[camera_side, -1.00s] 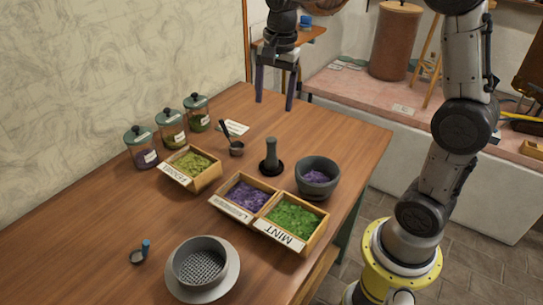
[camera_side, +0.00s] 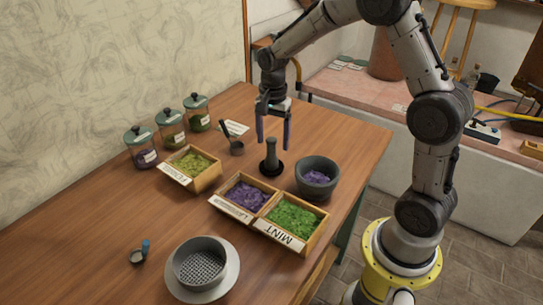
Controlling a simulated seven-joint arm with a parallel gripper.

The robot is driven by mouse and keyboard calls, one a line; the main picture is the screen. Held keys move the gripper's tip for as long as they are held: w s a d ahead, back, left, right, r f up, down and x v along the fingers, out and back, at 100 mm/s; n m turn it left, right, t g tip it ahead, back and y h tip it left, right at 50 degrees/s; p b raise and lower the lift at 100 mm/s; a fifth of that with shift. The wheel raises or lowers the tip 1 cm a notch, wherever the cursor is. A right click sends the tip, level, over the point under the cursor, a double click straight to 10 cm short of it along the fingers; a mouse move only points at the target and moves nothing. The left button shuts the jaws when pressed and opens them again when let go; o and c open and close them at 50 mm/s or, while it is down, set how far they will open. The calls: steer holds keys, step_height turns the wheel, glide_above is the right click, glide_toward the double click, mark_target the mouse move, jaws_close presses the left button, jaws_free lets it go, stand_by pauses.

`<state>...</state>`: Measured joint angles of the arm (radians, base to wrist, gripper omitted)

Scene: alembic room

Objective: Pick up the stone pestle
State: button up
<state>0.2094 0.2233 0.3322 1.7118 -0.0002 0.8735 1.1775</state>
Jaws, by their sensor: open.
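The stone pestle (camera_side: 271,156) is dark grey and stands upright on a round dark base on the wooden table. It is left of the grey mortar (camera_side: 318,178), which holds purple bits. My gripper (camera_side: 273,146) points down with its two fingers apart and nothing between them. In the picture the fingertips are level with the top of the pestle, one to each side of it. I cannot tell how far behind or above the pestle they are.
Wooden boxes of purple lavender (camera_side: 249,195) and green mint (camera_side: 293,217) stand in front of the pestle. A fennel box (camera_side: 191,169) and a small dark cup with a handle (camera_side: 237,148) are to the left. Lidded jars (camera_side: 171,128) line the wall side. A sieve (camera_side: 200,263) is nearest.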

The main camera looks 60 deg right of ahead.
mark_target(271, 150)
steer(key=shift+w+f, duration=0.15)
steer(key=shift+f, duration=1.05)
steer(key=shift+w+f, duration=0.1)
steer(key=shift+f, duration=1.05)
jaws_close()
